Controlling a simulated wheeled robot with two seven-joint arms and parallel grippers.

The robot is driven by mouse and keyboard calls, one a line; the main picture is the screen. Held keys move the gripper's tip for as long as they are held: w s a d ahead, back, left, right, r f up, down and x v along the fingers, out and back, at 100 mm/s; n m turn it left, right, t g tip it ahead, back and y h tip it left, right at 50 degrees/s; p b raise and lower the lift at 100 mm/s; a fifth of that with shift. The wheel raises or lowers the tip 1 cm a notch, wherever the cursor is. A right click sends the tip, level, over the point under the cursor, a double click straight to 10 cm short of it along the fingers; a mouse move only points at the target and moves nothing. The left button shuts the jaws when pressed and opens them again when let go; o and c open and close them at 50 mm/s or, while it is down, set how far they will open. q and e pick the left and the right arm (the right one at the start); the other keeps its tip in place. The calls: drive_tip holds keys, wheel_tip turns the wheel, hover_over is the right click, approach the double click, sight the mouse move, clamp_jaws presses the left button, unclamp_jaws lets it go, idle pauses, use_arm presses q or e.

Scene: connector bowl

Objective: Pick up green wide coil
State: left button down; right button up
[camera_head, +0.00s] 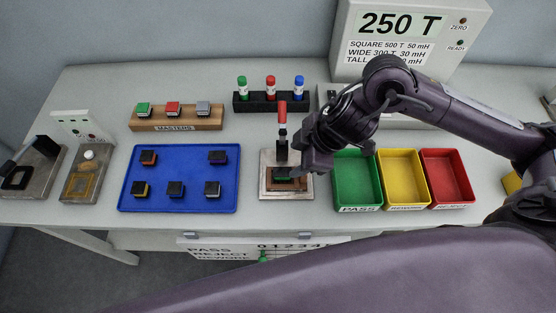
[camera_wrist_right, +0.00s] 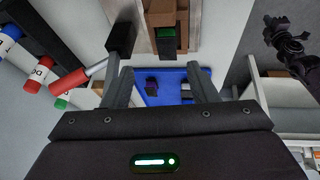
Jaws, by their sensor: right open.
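A dark block with a green face, which looks like the green wide coil (camera_wrist_right: 167,38), sits in a brown nest on the pale fixture plate in the right wrist view. In the head view the coil (camera_head: 284,175) shows small and dark in the fixture (camera_head: 266,189), partly hidden. My right gripper (camera_wrist_right: 160,69) is open and empty, its fingers apart and short of the coil in the wrist view. In the head view the right gripper (camera_head: 316,158) is just above and right of the fixture.
A red-handled clamp (camera_head: 282,112) stands upright behind the nest, close to my gripper. A blue tray (camera_head: 226,200) with several dark blocks lies left. Green (camera_head: 357,178), yellow (camera_head: 403,177) and red (camera_head: 448,176) bins stand right. A masters block (camera_head: 205,124) and marker rack (camera_head: 256,106) stand behind.

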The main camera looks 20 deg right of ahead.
sight(283, 172)
drive_tip(key=f, duration=0.1)
drive_tip(key=a+f, duration=0.1)
drive_tip(key=shift+f, duration=0.4)
drive_tip(key=x, duration=0.3)
drive_tip(key=shift+s+a+f, duration=0.1)
drive_tip(key=shift+a+f, duration=0.15)
drive_tip(key=shift+f, duration=0.1)
drive_tip(key=shift+a+f, duration=0.1)
drive_tip(key=shift+f, duration=0.25)
use_arm(q)
drive_tip(key=shift+s+r, duration=0.15)
drive_tip(key=shift+s, duration=0.65)
use_arm(e)
clamp_jaws()
